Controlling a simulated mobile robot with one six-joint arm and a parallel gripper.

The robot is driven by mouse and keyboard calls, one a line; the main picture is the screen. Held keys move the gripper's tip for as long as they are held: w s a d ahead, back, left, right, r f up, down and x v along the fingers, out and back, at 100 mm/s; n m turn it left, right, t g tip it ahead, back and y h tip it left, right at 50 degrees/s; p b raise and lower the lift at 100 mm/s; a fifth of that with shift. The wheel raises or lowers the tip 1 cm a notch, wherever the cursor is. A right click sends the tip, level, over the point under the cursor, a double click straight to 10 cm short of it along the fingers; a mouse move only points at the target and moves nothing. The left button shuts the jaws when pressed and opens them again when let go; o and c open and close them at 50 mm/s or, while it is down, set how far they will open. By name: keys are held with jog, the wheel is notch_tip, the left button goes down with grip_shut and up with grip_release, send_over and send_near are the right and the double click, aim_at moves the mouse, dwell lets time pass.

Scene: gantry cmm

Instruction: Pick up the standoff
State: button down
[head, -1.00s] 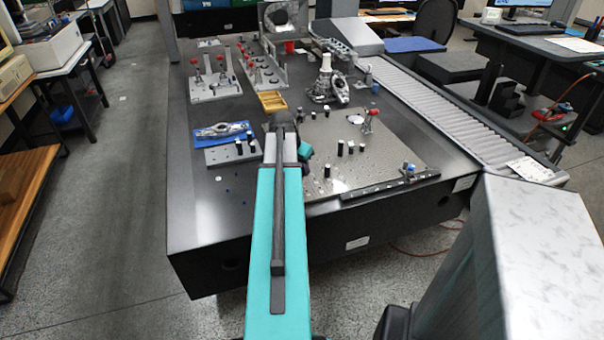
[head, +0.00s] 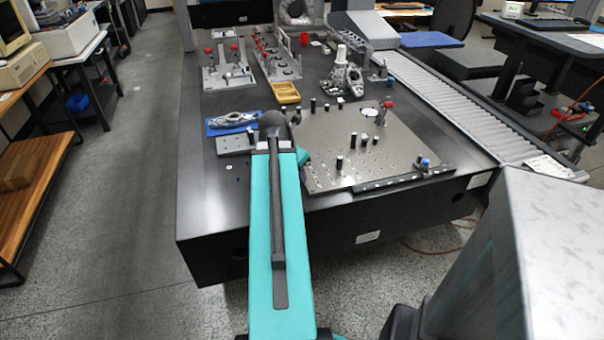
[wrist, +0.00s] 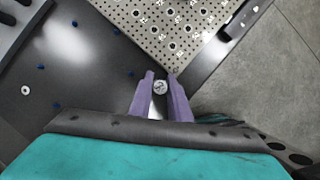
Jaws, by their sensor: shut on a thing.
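In the wrist view my gripper (wrist: 160,77) has its two purple fingers closed on a standoff (wrist: 160,87), a small post with a round, silvery end. Its lower part is hidden between the fingers. Dark table and the edge of the perforated plate lie beyond the fingertips. In the head view my teal arm hides the gripper and the held standoff. Other standoffs, dark with pale tops, stand on the perforated plate, among them one near its front (head: 339,163) and one farther back (head: 353,140).
The perforated plate (head: 400,150) has a dark rail along its front and a red-topped clamp (head: 386,107). A blue tray (head: 222,127) with a metal part and a yellow tray (head: 286,93) lie nearby. The roller conveyor (head: 450,100) runs at right. The table's left front is mostly clear.

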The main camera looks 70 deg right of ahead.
jog(key=shift+w+a+f+b, duration=0.15)
jog(key=shift+a+b, duration=0.85)
jog(key=shift+b, duration=1.15)
jog(key=a+b, duration=0.2)
jog(key=b, duration=0.4)
jog(key=shift+b, duration=0.3)
jog(key=shift+a+r+b, duration=0.2)
jog(key=shift+a+b, duration=0.05)
jog(key=shift+b, duration=0.2)
jog(key=shift+a+r, duration=0.1)
jog(key=shift+a, duration=0.05)
jog(key=shift+w, duration=0.1)
